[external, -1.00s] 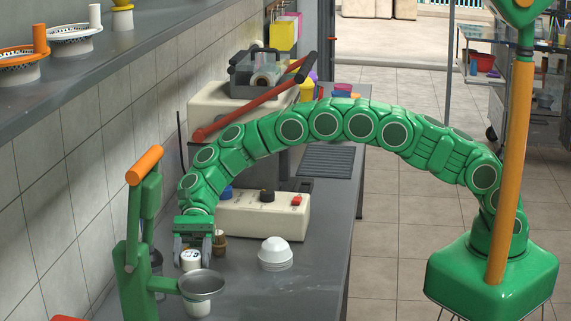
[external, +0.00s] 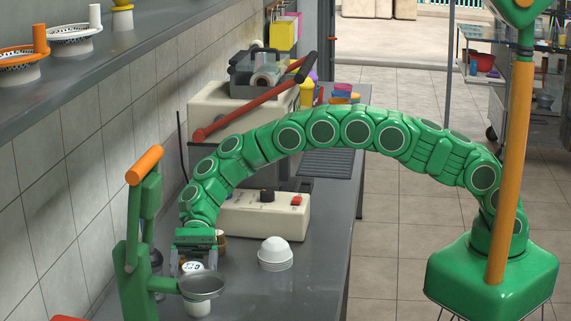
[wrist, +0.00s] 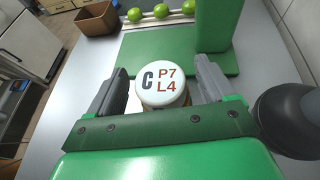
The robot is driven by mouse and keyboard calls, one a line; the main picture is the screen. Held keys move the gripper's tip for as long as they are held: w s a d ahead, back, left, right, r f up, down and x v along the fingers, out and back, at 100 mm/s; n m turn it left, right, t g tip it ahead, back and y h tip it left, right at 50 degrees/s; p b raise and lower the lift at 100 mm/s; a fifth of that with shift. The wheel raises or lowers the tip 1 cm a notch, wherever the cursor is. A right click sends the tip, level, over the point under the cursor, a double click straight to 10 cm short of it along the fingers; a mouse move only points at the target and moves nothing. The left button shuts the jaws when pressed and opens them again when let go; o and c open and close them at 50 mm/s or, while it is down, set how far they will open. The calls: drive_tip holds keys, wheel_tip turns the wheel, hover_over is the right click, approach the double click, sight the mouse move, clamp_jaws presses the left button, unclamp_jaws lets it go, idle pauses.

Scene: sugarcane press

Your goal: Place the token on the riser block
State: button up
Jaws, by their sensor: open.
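A white round piece with "C P7 L4" on its top (wrist: 162,86), likely the token, sits between my gripper's fingers in the wrist view. It also shows in the external view (external: 193,267), low on the counter side behind the green hand press. My gripper (wrist: 160,68) is open, with one grey finger on each side of the piece. In the external view my gripper (external: 193,270) points down beside the press. A pale tan patch shows under the piece, but I cannot make out the riser block clearly.
The green press (external: 132,255) with its metal cup (external: 202,286) stands close in front of my gripper. A dark round object (wrist: 290,120) is near my right finger.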

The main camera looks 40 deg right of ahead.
drive_tip(key=shift+r, duration=0.1)
drive_tip(key=v, duration=1.2)
